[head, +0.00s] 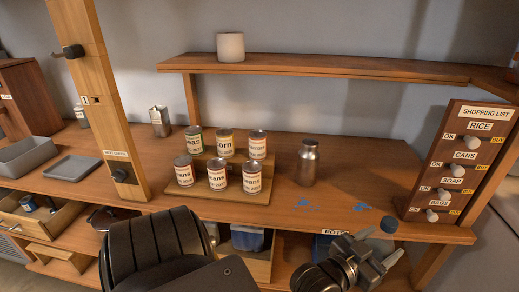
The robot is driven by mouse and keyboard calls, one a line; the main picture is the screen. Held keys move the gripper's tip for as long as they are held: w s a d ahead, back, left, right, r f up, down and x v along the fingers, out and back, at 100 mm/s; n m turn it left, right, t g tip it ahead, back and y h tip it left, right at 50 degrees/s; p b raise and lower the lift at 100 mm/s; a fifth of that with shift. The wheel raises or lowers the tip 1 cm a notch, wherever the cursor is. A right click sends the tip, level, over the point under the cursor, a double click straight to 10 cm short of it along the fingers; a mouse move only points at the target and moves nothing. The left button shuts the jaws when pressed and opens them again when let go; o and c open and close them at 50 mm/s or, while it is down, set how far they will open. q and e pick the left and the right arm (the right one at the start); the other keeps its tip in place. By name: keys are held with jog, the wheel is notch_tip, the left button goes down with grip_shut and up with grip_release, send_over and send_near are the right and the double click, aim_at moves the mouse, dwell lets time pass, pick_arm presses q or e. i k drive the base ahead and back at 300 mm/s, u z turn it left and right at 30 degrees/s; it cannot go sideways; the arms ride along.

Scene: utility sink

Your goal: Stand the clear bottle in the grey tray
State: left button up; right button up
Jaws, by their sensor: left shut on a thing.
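My left gripper (372,252) is at the lower right, in front of the shelf edge. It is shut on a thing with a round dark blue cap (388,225). This looks like the clear bottle, but its body is hard to make out between the fingers. A shallow grey tray (72,167) lies flat on the wooden counter at the left, far from the gripper. It looks empty. My right gripper is not in view.
A deeper grey bin (28,156) stands left of the tray. A wooden post (103,110) rises right of it. Several cans (217,174) stand on a stepped rack mid-counter. A metal bottle (307,162) stands right of them. A shopping-list board (462,165) is at the right.

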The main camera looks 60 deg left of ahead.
aim_at(79, 170)
jog(key=u, duration=0.5)
jog(key=k, duration=1.25)
jog(key=u, duration=0.7)
jog(key=i, duration=1.05)
jog(key=u, duration=0.9)
